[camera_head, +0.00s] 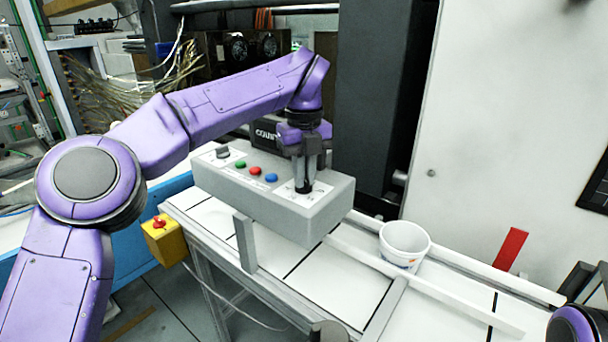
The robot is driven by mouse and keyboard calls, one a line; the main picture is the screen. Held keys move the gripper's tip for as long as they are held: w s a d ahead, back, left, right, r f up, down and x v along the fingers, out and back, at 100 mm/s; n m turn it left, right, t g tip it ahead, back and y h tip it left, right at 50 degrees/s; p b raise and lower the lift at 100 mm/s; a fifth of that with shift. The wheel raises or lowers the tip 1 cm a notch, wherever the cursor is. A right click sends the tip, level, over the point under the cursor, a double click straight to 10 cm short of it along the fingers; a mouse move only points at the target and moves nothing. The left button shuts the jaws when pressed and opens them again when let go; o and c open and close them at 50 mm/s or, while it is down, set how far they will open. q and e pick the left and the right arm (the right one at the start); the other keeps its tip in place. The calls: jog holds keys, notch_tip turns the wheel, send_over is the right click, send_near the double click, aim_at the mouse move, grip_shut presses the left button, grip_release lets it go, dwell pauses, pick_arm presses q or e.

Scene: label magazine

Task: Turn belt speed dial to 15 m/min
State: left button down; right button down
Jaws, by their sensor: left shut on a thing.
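The grey control box (270,200) stands over the conveyor, with a small knob, green, red and blue buttons on its sloped top. The belt speed dial (304,187) is at the right end of that top, on a white plate. My left gripper (304,180) points down from above and is shut on the dial. The fingers hide most of the dial, and its pointer and scale cannot be read.
A white tub (404,245) stands on the white conveyor belt (330,285) to the right of the box. A yellow box with a red button (160,238) is at the conveyor's left edge. A dark display reading COUNT (265,134) sits behind the box. A red flag-like piece (510,248) stands at the right.

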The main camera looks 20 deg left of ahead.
dwell(0.3)
pick_arm(q)
jog(key=c, duration=1.2)
grip_release()
jog(key=shift+o, duration=0.2)
notch_tip(320, 180, up, 11)
jog(key=p, duration=0.4)
jog(key=shift+f, duration=0.2)
